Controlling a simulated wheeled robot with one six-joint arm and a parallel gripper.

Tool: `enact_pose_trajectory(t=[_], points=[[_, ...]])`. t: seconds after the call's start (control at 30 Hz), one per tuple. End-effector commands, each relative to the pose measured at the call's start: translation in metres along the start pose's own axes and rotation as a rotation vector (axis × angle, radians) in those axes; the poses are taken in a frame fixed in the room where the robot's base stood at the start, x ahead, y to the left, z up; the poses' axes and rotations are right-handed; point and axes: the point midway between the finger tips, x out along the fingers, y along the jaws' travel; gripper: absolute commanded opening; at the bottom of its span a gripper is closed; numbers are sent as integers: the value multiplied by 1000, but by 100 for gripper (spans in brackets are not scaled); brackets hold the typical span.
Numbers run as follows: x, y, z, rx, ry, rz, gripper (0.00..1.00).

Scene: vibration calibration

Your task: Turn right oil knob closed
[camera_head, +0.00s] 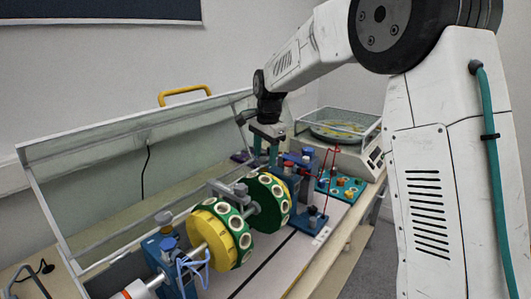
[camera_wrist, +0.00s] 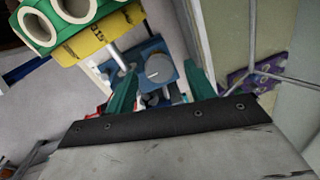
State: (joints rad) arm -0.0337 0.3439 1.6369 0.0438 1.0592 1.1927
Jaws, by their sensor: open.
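In the wrist view a round grey knob (camera_wrist: 159,68) with a slot-like line across it sits on a blue bearing block (camera_wrist: 150,52). My gripper (camera_wrist: 162,88) is open, its two green fingers to the left and right of the knob in the picture. I cannot tell how far short of the knob the tips are, and no contact is clear. In the head view my gripper (camera_head: 265,152) is above the right end of the shaft, by the right blue block (camera_head: 299,163). The right knob cannot be made out there. The left blue block (camera_head: 155,249) carries a similar knob (camera_head: 165,222).
Yellow-and-green rotors (camera_head: 222,238) stand on the shaft between the blocks. A raised clear cover (camera_head: 110,170) with a yellow handle (camera_head: 184,93) is behind. A board with coloured parts (camera_head: 342,187) and a glass-topped device (camera_head: 345,135) lie to the right.

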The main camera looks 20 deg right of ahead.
Motion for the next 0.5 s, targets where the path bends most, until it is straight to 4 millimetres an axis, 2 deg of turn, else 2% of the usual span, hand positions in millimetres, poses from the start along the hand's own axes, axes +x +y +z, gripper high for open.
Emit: enact_pose_trajectory(t=[0.07, 0.1, 0.23, 0.27, 0.5], points=[[0, 0, 0, 0, 0, 0, 54], [0, 0, 0, 0, 0, 0, 48], [0, 0, 0, 0, 0, 0, 12], [0, 0, 0, 0, 0, 0, 9], [-1, 0, 0, -12, -1, -1, 10]])
